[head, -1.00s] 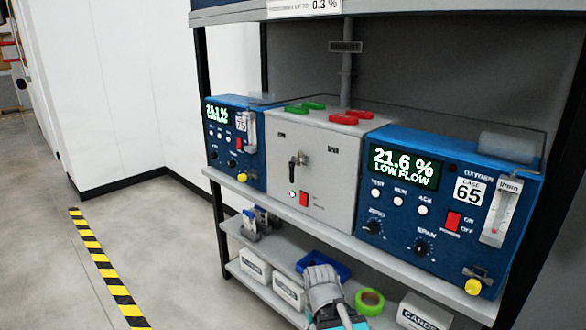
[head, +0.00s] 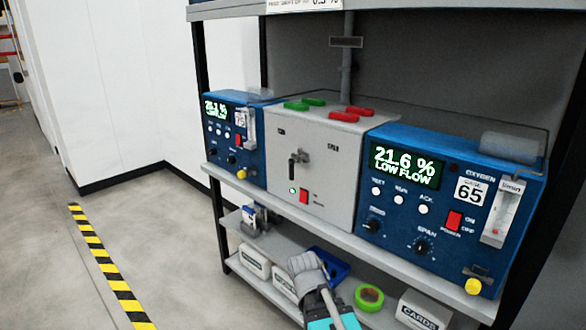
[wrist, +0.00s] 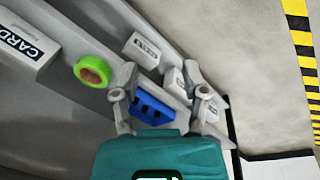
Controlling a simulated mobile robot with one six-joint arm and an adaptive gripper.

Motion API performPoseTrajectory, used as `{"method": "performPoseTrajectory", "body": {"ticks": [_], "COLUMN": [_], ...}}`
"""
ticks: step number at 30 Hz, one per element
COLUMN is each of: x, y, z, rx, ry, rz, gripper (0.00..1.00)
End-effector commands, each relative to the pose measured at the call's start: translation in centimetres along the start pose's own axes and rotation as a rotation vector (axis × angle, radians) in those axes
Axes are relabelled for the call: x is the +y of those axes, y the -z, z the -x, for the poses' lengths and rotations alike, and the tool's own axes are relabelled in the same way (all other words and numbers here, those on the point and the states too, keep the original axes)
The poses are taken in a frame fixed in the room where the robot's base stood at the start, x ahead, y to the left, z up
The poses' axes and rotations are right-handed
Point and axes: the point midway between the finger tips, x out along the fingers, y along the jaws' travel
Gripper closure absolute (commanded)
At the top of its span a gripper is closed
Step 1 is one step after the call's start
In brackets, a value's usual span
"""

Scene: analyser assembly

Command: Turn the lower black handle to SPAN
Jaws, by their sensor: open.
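The grey panel box (head: 330,180) stands mid-shelf between two blue analysers. On its front is a black handle (head: 292,168), roughly upright, with a grey fitting (head: 304,157) just up and right of it. The SPAN marking (head: 333,148) is at the upper right of the front; another small label is at the upper left. My gripper (head: 305,264) is below and in front of the box, near the lower shelf, well apart from the handle. In the wrist view my gripper (wrist: 158,82) has its two fingers spread with nothing held; the handle is not visible there.
The right analyser (head: 400,215) reads 21.6 % LOW FLOW; the left analyser (head: 222,150) is similar. On the lower shelves are a blue tray (wrist: 153,110), green tape (head: 369,297), white boxes and a CARDS box (head: 425,310). The floor at left is clear beside striped tape.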

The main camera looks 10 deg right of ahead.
Motion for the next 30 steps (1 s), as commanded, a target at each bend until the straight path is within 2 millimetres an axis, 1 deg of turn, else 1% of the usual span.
{"method": "performPoseTrajectory", "body": {"ticks": [1,5,8,14,15,17,18,20,24,27,30], "x": [0.1,0.6,0.8,0.3,0.1,-0.4,-0.8,-1.4,-3.5,-5.2,-6.8], "y": [1.0,3.4,5.5,9.7,10.5,11.7,12.5,13.6,16.0,17.3,18.2], "z": [1.1,3.2,5.4,10.8,12.0,13.9,15.2,17.2,22.3,25.6,28.4], "rx": [0.017,0.089,0.172,0.397,0.45,0.533,0.591,0.683,0.907,1.06,1.189], "ry": [-0.045,-0.181,-0.289,-0.468,-0.496,-0.532,-0.553,-0.579,-0.608,-0.604,-0.588], "rz": [-0.03,-0.135,-0.224,-0.395,-0.427,-0.471,-0.501,-0.542,-0.624,-0.668,-0.7], "gripper": [0.43,0.43,0.43,0.43,0.43,0.43,0.43,0.43,0.43,0.43,0.43]}}
